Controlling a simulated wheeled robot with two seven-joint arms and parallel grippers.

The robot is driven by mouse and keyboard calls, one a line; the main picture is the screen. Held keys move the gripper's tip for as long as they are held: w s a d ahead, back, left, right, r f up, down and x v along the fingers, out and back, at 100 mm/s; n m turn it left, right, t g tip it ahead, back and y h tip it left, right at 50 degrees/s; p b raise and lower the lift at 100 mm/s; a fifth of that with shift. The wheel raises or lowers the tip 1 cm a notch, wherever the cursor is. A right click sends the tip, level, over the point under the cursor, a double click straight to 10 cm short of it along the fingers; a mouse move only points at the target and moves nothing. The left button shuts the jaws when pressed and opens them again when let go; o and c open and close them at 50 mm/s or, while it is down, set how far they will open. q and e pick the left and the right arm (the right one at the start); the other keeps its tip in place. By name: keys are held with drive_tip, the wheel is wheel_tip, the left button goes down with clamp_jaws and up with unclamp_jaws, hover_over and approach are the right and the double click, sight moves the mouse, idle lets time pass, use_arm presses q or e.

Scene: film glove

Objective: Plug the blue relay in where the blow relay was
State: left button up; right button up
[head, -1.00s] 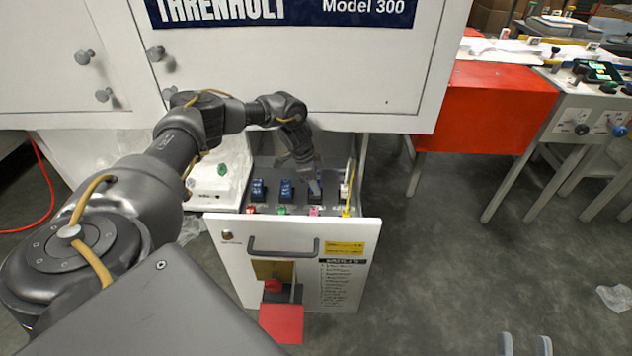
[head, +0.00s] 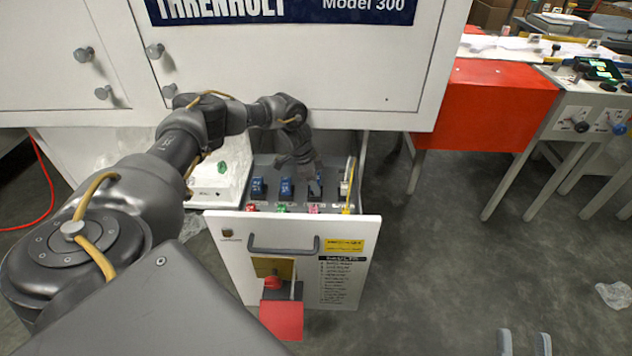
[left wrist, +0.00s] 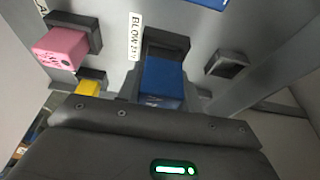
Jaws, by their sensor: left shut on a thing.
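My left gripper (head: 314,177) is over the right end of the row of relays in the open drawer (head: 290,228). It is shut on a blue relay, which shows in the left wrist view (left wrist: 162,80) just beyond the gripper's dark body. The relay lies at a dark socket (left wrist: 166,42) beside a white label reading "BLOW" (left wrist: 134,36). I cannot tell whether it is fully seated.
Two other blue relays (head: 258,188) (head: 286,188) stand left in the drawer. A pink block (left wrist: 60,47) and a yellow one (left wrist: 88,87) sit beside the socket. A small dark socket (left wrist: 227,65) lies right. The white cabinet (head: 290,70) overhangs the drawer's back.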

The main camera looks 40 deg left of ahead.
use_arm(q)
drive_tip(key=shift+f, duration=0.5)
drive_tip(key=o, duration=1.1)
drive_tip(key=shift+o, duration=0.2)
drive_tip(key=shift+r, duration=0.1)
drive_tip(key=p+v, duration=0.2)
drive_tip(key=v, duration=0.8)
drive_tip(key=shift+r, duration=0.3)
